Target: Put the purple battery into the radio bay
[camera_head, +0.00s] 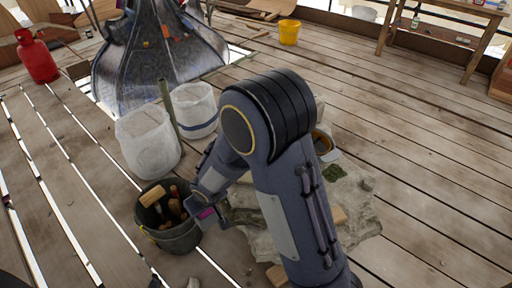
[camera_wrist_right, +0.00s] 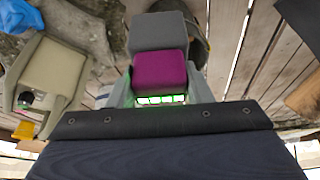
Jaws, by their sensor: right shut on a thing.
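My right gripper (camera_head: 203,211) reaches down beside the dark bucket, at the end of the arm crossing the middle of the head view. A purple battery (camera_head: 207,213) shows at its tip. In the right wrist view the purple battery (camera_wrist_right: 160,68) sits between the two grey fingers of my right gripper (camera_wrist_right: 160,90), which is shut on it. A grey block-like part lies just beyond the purple face; I cannot tell what it belongs to. I cannot make out the radio bay with certainty. My left gripper is not in view.
The dark bucket (camera_head: 176,240) holds wooden-handled tools. A beige, box-like thing (camera_wrist_right: 62,75) lies at left in the wrist view. White tubs (camera_head: 148,140) stand behind the bucket. A stone slab (camera_head: 352,205) lies right of the arm. Bare planks lie farther right.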

